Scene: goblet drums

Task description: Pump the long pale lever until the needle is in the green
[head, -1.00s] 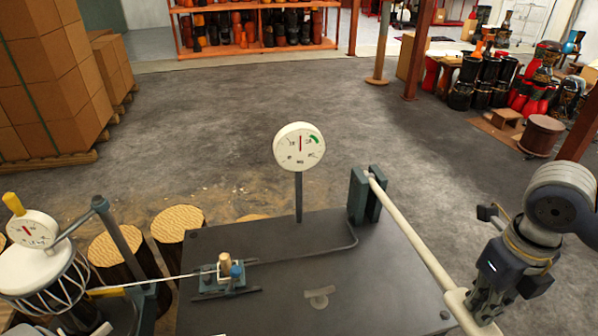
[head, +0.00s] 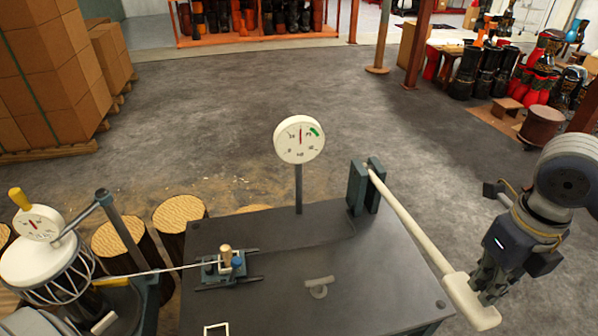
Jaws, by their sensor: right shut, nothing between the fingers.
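The long pale lever (head: 415,225) runs from a grey-green upright bracket (head: 356,188) down toward the lower right and ends in a wide pale grip. My right gripper (head: 481,290) is shut and empty, its fingers pointing down at the right side of that grip. I cannot tell whether they touch it. The round white gauge (head: 299,150) stands on a post at the table's back edge. Its red needle (head: 300,136) points nearly straight up, left of the green mark (head: 314,132). My left gripper is not in view.
The dark table (head: 310,255) carries a small clamp block (head: 227,262) with a cord running left to a drum (head: 50,262). A second dial (head: 37,223) sits above that drum. Log stools (head: 178,215) stand behind. Stacked boxes (head: 50,75) are far left; the floor behind is open.

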